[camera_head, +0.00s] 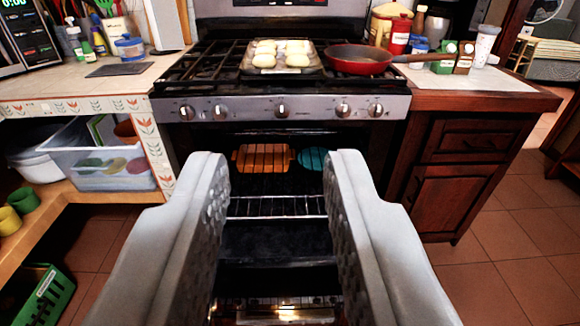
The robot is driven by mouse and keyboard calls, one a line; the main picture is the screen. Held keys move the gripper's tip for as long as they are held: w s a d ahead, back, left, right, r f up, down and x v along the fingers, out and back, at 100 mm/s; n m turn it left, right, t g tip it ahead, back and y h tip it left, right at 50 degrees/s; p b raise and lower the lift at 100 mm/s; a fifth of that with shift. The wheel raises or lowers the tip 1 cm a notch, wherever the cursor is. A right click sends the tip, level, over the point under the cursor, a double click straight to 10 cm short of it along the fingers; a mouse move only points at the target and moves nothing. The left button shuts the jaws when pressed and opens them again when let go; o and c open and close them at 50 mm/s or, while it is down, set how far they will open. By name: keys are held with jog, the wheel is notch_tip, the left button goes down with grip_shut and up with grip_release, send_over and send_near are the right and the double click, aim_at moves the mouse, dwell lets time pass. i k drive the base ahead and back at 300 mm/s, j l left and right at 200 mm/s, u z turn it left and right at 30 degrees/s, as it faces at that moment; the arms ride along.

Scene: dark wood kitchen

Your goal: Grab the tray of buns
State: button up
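The tray of buns (262,71) sits on the left-middle part of the stove top. My gripper (277,165) fills the lower middle of the view. Its two grey fingers are wide apart with nothing between them. It is in front of the stove, lower in the picture than the tray and apart from it. The open oven cavity shows between and beyond the fingers.
A red pan (357,62) stands right of the tray, its handle pointing right. Inside the oven are an orange slatted item (262,158), a teal item (313,158) and a wire rack (277,207). Bottles crowd the right counter. A plastic bin (103,170) is on the left shelf.

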aim_at(269, 57)
jog(key=l+z, duration=0.2)
jog(key=z, duration=0.2)
jog(key=l+z, duration=0.15)
jog(key=z, duration=0.25)
jog(key=l+z, duration=0.2)
jog(key=z, duration=0.25)
jog(key=i+l+z, duration=0.45)
jog(key=l, duration=0.3)
jog(key=i+l+z, duration=0.45)
jog(key=i+l+u, duration=0.15)
jog(key=i+u, duration=0.2)
jog(key=i, duration=0.15)
jog(key=i+l+u, duration=0.3)
jog(key=i, duration=0.2)
jog(key=i+j+u, duration=0.15)
jog(key=u, duration=0.3)
jog(key=i+u, duration=0.6)
jog(key=u, duration=0.3)
jog(key=i+l+u, duration=0.1)
jog(key=i+u, duration=0.2)
jog(key=u, duration=0.15)
jog(key=i+u, duration=0.6)
jog(key=u, duration=0.15)
jog(key=i+u, duration=0.25)
jog(key=u, duration=0.15)
jog(key=i+l+u, duration=0.2)
jog(key=u, duration=0.15)
jog(key=i+l, duration=0.05)
jog(key=i, duration=0.05)
